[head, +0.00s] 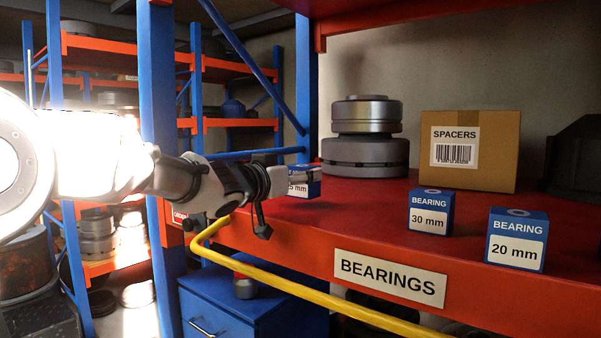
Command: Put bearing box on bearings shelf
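A blue bearing box (305,187) sits at the left end of the red shelf (360,226), partly hidden by my gripper; its label shows only "5 mm". My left gripper (284,203) is at this box's left side. One finger reaches across the box's upper part and the other hangs down in front of the shelf edge, so the fingers look spread apart. Two more blue bearing boxes, "30 mm" (430,212) and "20 mm" (517,240), stand upright to the right. The shelf front carries a "BEARINGS" label (390,278). My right gripper is out of view.
A cardboard "SPACERS" box (490,150) and stacked metal rotors (365,137) stand at the back of the shelf. A yellow rail (310,292) runs along the front. A blue post (158,120) rises behind my arm. A blue cabinet (245,312) stands below.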

